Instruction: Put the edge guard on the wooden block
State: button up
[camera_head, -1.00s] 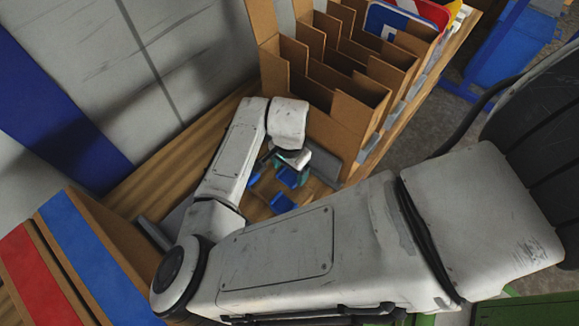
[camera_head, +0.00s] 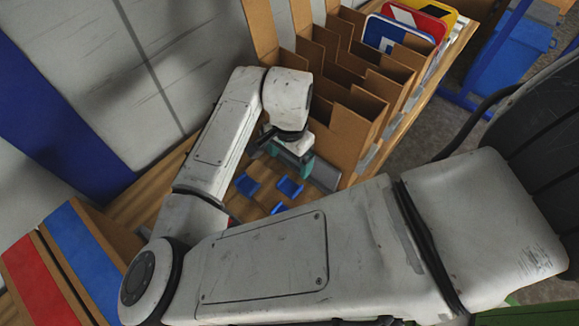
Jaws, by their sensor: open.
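My gripper (camera_head: 284,158) hangs over the wooden table (camera_head: 262,170) at the middle of the head view, beneath my pale wrist. It is open, and I see nothing held in it. Its fingertips are small and partly hidden, so the space between them is not clear. I cannot make out the edge guard or the wooden block with certainty. My forearm and upper arm cover much of the table. A grey strip (camera_head: 325,176) lies to the right of my gripper, at the foot of the brown rack.
Boxes with blue (camera_head: 85,250) and red (camera_head: 40,285) tops stand at left. A wall rises behind.

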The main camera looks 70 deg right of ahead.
jog(key=shift+r, duration=1.4)
jog(key=shift+a, duration=0.1)
